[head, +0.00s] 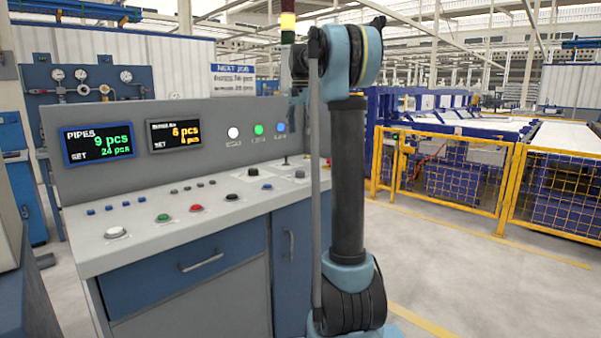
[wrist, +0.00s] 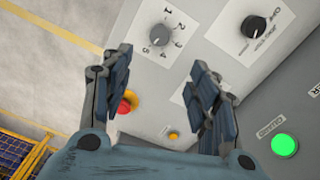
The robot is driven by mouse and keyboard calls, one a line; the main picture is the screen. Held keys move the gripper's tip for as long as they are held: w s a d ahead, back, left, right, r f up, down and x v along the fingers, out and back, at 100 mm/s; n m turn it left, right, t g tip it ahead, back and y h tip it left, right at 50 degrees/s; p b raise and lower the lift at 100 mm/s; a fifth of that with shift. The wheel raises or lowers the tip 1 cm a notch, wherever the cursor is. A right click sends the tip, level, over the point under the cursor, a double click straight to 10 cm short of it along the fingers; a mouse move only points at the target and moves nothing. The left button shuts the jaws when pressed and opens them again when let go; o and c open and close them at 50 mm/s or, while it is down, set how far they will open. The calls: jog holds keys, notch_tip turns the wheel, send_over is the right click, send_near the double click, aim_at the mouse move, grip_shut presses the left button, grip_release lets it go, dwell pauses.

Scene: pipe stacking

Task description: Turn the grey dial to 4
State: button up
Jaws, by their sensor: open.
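The grey dial (wrist: 160,35) is on a pale panel at the upper middle of the wrist view, with the numbers 1 to 5 printed around part of it. I cannot tell which number it points to. My gripper (wrist: 162,68) is open and empty, one finger on each side of the picture. The dial shows beyond the gap between the fingertips, apparently apart from them. No finger is seen closed on it. In the head view my gripper cannot be made out behind my arm.
A black dial (wrist: 255,27) sits right of the grey one. A red button (wrist: 128,103), partly hidden by my left finger, a small orange button (wrist: 173,134) and a lit green button (wrist: 284,145) are nearby. The control console (head: 185,226) stands left of my arm.

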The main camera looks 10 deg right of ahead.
aim_at(300, 171)
notch_tip(300, 171, down, 17)
jog(key=shift+f, duration=0.2)
dwell(0.5)
jog(key=shift+c, duration=0.5)
jog(key=shift+w, duration=0.1)
jog(key=c, duration=1)
